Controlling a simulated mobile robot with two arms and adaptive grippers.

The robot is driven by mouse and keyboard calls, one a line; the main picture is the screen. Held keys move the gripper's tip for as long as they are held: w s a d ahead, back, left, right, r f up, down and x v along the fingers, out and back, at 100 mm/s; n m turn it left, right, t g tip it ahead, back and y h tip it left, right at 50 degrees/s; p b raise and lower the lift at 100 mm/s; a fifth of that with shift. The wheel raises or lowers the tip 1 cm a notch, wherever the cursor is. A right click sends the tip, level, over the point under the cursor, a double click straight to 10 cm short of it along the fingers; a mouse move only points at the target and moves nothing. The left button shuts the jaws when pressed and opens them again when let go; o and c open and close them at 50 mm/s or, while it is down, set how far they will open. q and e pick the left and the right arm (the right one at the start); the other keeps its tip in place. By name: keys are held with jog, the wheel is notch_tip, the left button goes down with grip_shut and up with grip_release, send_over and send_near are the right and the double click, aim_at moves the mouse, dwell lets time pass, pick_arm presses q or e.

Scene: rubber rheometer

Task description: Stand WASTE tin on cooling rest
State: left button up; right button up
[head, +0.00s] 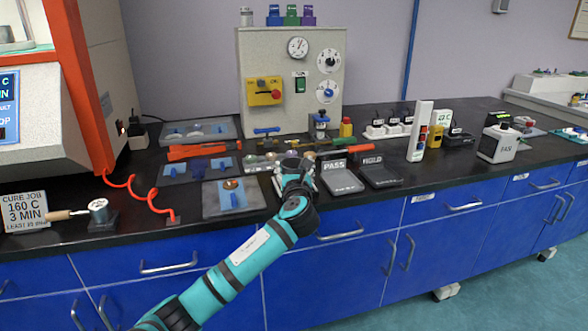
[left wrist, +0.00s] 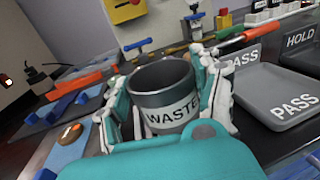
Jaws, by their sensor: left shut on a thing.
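The WASTE tin (left wrist: 172,116) is a dark grey, open-topped round cup with a white WASTE label facing the left wrist camera. My left gripper (head: 293,172) is shut around the tin, with one finger on each side, as the left wrist view shows. The tin looks close to upright and empty as far as I see inside. In the head view the gripper hides most of it, over the bench just left of the PASS tray. I cannot tell whether its base touches anything. No label marks the cooling rest, so I cannot tell which item it is. My right gripper is not in view.
The grey PASS tray (head: 342,181) and dark HOLD tray (head: 382,178) lie just right of the gripper. A grey plate (head: 217,208) with blue bars and a copper-coloured disc lies left. A beige panel (head: 260,63) with gauges stands behind. An orange coiled hose (head: 152,205) crosses the left bench.

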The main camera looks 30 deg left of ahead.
pick_arm(q)
jog(key=o, duration=1.2)
jog(key=shift+f, duration=0.1)
jog(key=shift+o, duration=0.2)
